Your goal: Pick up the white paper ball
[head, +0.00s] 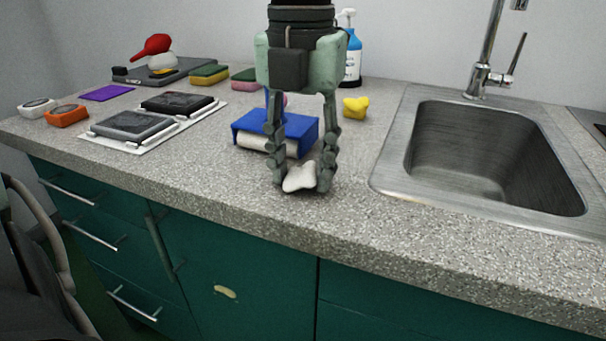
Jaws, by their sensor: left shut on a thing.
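The white paper ball (299,178) is a small crumpled white lump near the front edge of the speckled countertop. My left gripper (304,184) points down from above, and its two dark fingers are shut on the paper ball from either side. The ball sits low between the fingertips. Whether it touches the counter or is just above it, I cannot tell. My right gripper is not in the head view.
A blue holder with a white roll (262,143) stands just behind the fingers. A yellow lump (356,106) lies behind right, near a blue bottle (351,62). A steel sink (385,165) is at right. Two dark devices on a white mat (154,148) lie at left.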

